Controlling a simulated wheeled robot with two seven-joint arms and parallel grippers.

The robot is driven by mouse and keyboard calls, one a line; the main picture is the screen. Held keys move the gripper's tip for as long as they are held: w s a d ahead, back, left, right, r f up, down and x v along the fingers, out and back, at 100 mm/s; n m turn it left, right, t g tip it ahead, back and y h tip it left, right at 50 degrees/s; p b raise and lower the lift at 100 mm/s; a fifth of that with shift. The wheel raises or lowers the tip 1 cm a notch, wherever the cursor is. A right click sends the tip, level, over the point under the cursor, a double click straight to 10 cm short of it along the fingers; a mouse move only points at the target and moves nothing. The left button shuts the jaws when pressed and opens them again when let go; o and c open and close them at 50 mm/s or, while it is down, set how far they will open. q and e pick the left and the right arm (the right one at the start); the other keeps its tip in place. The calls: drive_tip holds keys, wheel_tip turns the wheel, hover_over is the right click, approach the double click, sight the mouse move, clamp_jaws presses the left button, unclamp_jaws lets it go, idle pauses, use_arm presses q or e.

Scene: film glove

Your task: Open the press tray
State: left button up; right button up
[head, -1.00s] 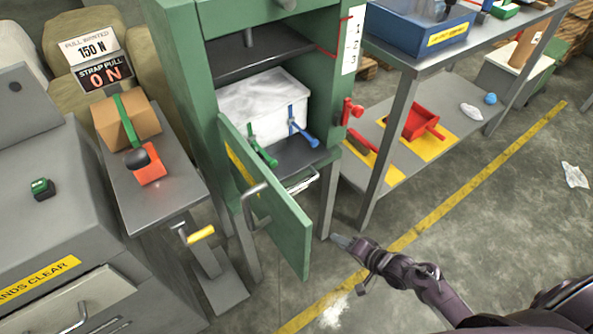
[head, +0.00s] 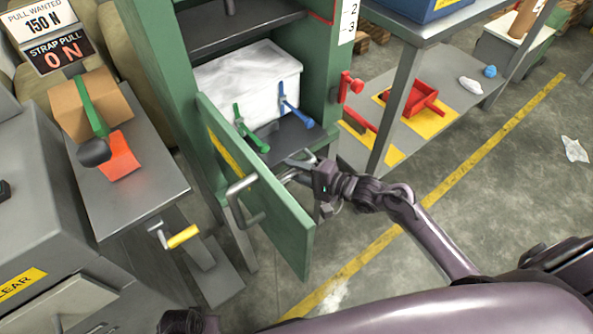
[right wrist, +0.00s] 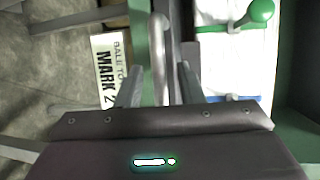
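The green press stands open at the centre, its green door (head: 265,205) swung out toward me. The grey press tray (head: 292,138) lies inside under a white bale (head: 240,95), with its front handle at the door opening. My right gripper (head: 296,168) is at that handle, just past the door's top edge. In the right wrist view, its two fingers (right wrist: 160,88) are apart, with the silver handle bar (right wrist: 160,50) between them. I cannot tell whether either finger touches the bar. The head view partly hides the handle behind the gripper. I make out no left gripper.
The door's own handle (head: 238,195) sticks out close to the left of my right gripper. A narrow bench (head: 150,190) with a carton (head: 85,105) stands to the left.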

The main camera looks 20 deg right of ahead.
drive_tip(key=shift+a, duration=0.1)
clamp_jaws()
use_arm(q)
drive_tip(key=shift+r, duration=0.1)
idle(0.3)
drive_tip(key=s+a+f+p, duration=0.2)
drive_tip(key=s+f+p, duration=0.1)
drive_tip(key=f, duration=0.4)
drive_tip(key=s+a+r+p, duration=0.2)
drive_tip(key=s+a+p, duration=0.1)
drive_tip(key=s+p, duration=0.8)
drive_tip(key=shift+s+g, duration=0.3)
drive_tip(key=shift+s, duration=1.4)
use_arm(e)
drive_tip(key=s+d, duration=0.4)
drive_tip(key=s, duration=0.8)
drive_tip(key=s+d, duration=0.5)
drive_tip(key=s, duration=0.7)
drive_tip(key=shift+s, duration=0.25)
unclamp_jaws()
